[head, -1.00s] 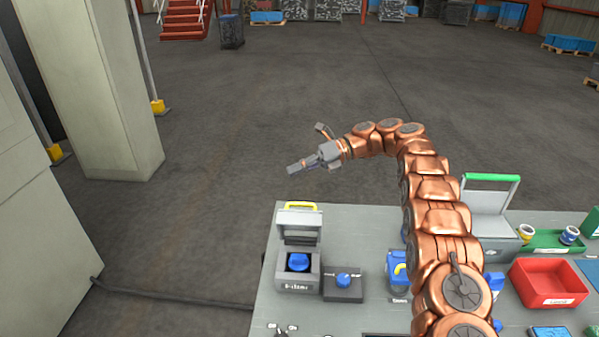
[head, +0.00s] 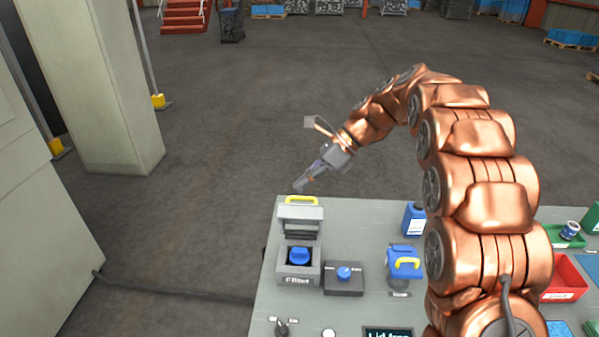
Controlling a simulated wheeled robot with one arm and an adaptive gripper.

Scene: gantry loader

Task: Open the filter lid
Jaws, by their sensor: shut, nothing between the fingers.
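The grey filter box (head: 283,270) stands at the left of the bench with its label on the front. Its lid (head: 301,222) stands raised at the back edge, with a yellow handle (head: 302,200) on top. A blue round part (head: 299,256) shows inside the open box. My gripper (head: 299,187) is shut and empty, pointing down and left. In the picture its tips are just above the yellow handle; they look apart from it, though the depth between them is hard to judge.
A dark box with a blue knob (head: 344,273) sits right of the filter. A partly cut-off display (head: 388,332) is at the front.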

